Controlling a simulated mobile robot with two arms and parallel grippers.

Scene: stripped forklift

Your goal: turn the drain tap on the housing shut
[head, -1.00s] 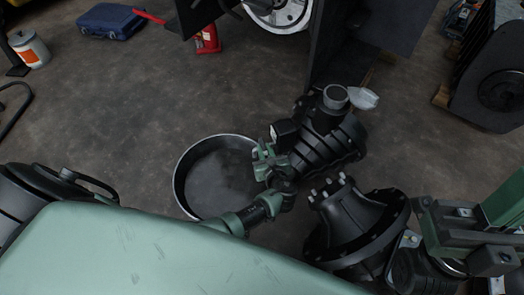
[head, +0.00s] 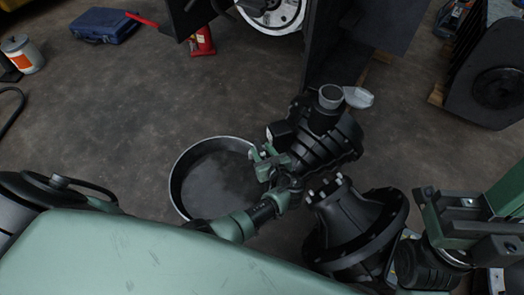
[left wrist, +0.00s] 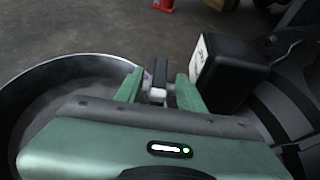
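The black ribbed housing (head: 325,140) lies on the floor in the middle of the head view, and its dark ribbed side (left wrist: 285,110) shows at the right of the left wrist view. A small black lever with a pale metal piece under it, seemingly the drain tap (left wrist: 160,75), stands between my left fingers. My left gripper (head: 264,160) is at the housing's left side. In the left wrist view its green fingers (left wrist: 158,92) are apart, with gaps on both sides of the lever. My right gripper (head: 465,205) is at the right edge, its fingertips unclear.
A round pan (head: 178,180) lies left of and below my left gripper. A black box with a white label (left wrist: 225,70) sits close beside the right finger. A dark flanged cone (head: 355,220) stands below the housing.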

